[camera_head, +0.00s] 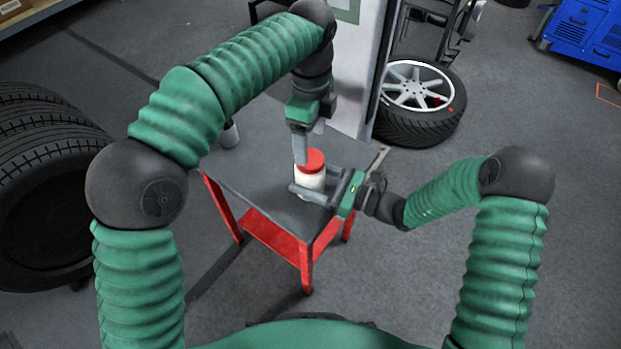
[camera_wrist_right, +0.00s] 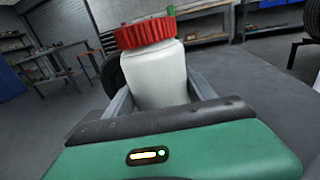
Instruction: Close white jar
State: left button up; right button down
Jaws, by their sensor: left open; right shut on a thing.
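The white jar (camera_head: 309,181) stands upright on the small grey-topped table, with a red lid (camera_head: 312,160) on its top. In the right wrist view the jar (camera_wrist_right: 159,75) fills the space between the fingers, and its ribbed red lid (camera_wrist_right: 148,32) sits over the mouth; I cannot tell how tight it is. My right gripper (camera_head: 312,190) is shut on the jar's body from the right. My left gripper (camera_head: 305,147) points down at the lid from above and is open. Its fingertips are close to the lid; whether they touch it is unclear.
The table (camera_head: 255,170) has a grey top and red legs. Stacked tires (camera_head: 45,180) are at the left, a wheel (camera_head: 418,98) lies behind, and a blue cabinet (camera_head: 585,30) is at the far right.

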aim_at(310, 158)
pick_arm(q)
jog(key=n, duration=0.3)
jog(key=r+n, duration=0.1)
jog(key=n, duration=0.2)
jog(key=shift+n, duration=0.4)
jog(key=n, duration=0.3)
jog(key=shift+r, duration=0.2)
jog(key=n, duration=0.6)
jog(key=shift+r, duration=0.4)
jog(key=n, duration=0.4)
jog(key=shift+r, duration=0.25)
notch_tip(310, 158, down, 8)
jog(key=shift+f, duration=0.1)
jog(key=shift+c, duration=0.2)
